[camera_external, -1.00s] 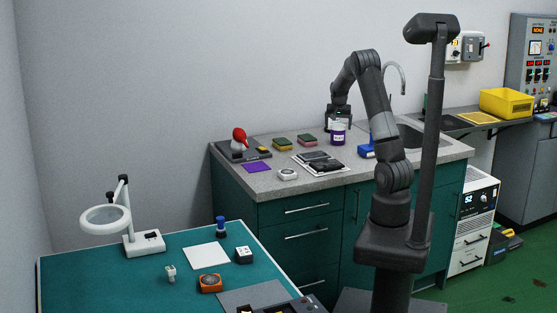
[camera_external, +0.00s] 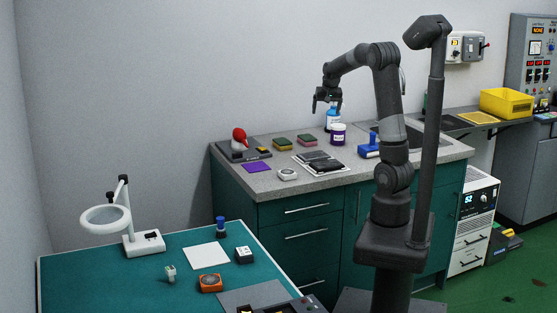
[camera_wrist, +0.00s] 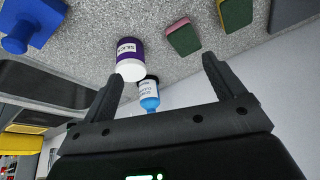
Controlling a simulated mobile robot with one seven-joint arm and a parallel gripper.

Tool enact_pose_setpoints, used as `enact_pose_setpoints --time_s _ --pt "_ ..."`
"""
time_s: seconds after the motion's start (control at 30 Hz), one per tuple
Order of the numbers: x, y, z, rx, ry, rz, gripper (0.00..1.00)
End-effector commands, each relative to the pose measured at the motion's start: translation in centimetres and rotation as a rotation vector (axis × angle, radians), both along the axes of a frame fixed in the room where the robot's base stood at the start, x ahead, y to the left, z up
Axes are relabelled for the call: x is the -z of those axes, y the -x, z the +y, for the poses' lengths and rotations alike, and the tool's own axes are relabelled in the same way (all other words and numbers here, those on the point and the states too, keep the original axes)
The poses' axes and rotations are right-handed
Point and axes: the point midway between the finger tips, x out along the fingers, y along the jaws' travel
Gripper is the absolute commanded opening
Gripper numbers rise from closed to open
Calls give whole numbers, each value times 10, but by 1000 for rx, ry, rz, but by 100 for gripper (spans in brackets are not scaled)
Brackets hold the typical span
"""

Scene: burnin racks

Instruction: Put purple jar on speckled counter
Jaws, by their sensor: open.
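The purple jar (camera_external: 338,134) has a white lid and a white label. It stands upright on the speckled counter (camera_external: 312,183), in front of a blue bottle. In the wrist view the jar (camera_wrist: 130,58) shows near the top middle with its lid toward me. My gripper (camera_external: 327,107) is open and empty, held in the air above and slightly left of the jar, not touching it. In the wrist view its two fingers (camera_wrist: 160,82) are spread wide, with the blue bottle (camera_wrist: 149,95) seen beyond them.
A sink (camera_external: 408,138) lies right. The counter's front strip has bare room.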

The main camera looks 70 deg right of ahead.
Motion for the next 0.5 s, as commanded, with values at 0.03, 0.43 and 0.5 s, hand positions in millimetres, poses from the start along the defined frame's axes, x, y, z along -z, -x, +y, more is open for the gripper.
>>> enact_pose_setpoints --time_s 0.03,0.43,0.5 --pt "-12 -5 32 -65 -4 -17 87" --pt "-51 20 251 -585 0 -68 87" --pt "-52 35 284 -675 11 -72 87"
